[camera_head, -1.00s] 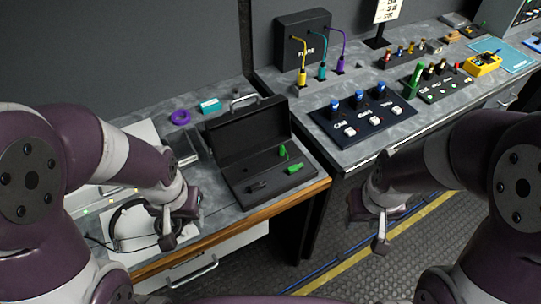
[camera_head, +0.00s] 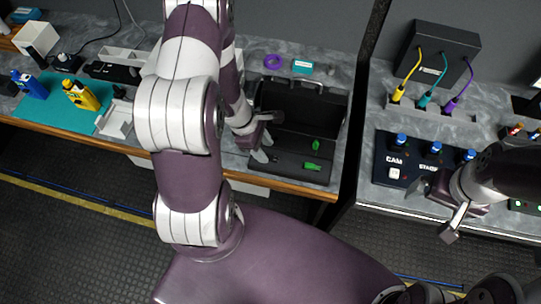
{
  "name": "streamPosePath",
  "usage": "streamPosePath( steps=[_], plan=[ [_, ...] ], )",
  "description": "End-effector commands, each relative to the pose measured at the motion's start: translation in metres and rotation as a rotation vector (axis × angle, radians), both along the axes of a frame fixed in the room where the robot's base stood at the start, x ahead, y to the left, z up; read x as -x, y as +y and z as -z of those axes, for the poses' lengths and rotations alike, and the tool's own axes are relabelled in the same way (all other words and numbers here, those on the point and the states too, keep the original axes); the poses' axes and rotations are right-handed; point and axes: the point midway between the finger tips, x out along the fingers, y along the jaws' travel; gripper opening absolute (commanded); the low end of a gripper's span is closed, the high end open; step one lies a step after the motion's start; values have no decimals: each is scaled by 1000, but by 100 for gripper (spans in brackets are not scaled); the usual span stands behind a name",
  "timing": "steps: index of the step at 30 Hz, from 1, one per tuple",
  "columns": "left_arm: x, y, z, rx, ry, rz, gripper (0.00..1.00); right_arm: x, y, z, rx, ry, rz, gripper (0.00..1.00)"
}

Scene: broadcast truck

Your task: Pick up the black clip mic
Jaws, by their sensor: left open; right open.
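An open black case (camera_head: 325,174) stands on the grey counter with its lid up at the back. Two green pieces, an upper one (camera_head: 315,146) and a lower one (camera_head: 312,167), lie in its right half. A small dark shape at the left of the case floor, probably the black clip mic (camera_head: 273,158), is hard to make out against the dark lining and beside my gripper. My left gripper (camera_head: 262,148) is open over the left side of the case, close to that shape; contact cannot be told. My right gripper (camera_head: 453,218) is open and empty in front of the right counter.
A CAM switch panel (camera_head: 395,173) and a black box with coloured cables (camera_head: 440,50) stand on the right counter, across a gap. A yellow device (camera_head: 80,95) sits on a teal mat at left.

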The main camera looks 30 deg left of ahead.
Motion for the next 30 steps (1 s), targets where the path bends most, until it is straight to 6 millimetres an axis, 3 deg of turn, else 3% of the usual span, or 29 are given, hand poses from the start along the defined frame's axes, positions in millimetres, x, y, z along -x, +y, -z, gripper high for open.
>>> streamPosePath(
  steps=[4,12,17,30],
  plan=[
    [-3,-10,24,2,2,2,47,0,0,0,0,0,0,100],
    [-4,-12,29,0,-1,3,47,0,0,0,0,0,0,100],
    [-4,-12,29,0,-1,3,0,0,0,0,0,0,0,100],
    [-5,-12,20,-1,-2,3,0,0,0,-1,0,0,0,100]
  ],
)
